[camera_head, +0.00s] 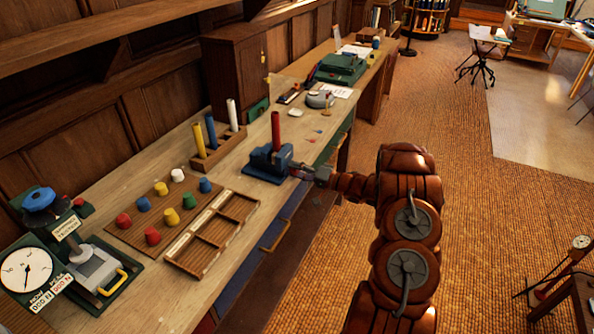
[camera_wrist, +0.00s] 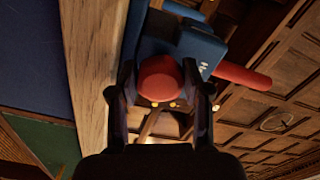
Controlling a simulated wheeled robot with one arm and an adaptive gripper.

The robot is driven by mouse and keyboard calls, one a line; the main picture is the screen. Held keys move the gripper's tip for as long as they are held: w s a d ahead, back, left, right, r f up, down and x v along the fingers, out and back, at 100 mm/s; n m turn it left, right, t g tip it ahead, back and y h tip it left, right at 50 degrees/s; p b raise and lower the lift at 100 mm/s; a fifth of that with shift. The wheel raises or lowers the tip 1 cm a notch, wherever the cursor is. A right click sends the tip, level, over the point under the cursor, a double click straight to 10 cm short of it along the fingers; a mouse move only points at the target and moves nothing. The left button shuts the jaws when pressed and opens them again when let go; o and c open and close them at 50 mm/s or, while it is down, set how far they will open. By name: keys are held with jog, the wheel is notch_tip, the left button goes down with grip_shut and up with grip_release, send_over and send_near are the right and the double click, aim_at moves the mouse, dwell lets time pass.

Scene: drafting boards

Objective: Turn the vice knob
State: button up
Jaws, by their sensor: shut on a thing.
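The blue vice (camera_head: 268,161) stands on the workbench near its front edge, with a red rod (camera_head: 275,131) upright in it. In the wrist view the vice (camera_wrist: 190,45) fills the top middle, and the red rod (camera_wrist: 243,77) sticks out to the right. The red vice knob (camera_wrist: 159,78) is between my fingers. My gripper (camera_head: 308,172) reaches the front of the vice from the right, and its two fingers (camera_wrist: 159,98) are shut on the knob's sides. In the head view the gripper mostly hides the knob.
A wooden rack (camera_head: 220,150) with blue, yellow and white rods stands behind the vice. An empty divided tray (camera_head: 217,236) and a board of coloured pegs (camera_head: 124,232) lie to its left. A dial press (camera_head: 72,262) is at far left. A handle (camera_head: 276,237) juts from the bench front.

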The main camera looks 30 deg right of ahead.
jog(key=o, duration=1.2)
jog(key=shift+c, duration=0.2)
jog(key=shift+s, duration=0.1)
jog(key=v, duration=0.8)
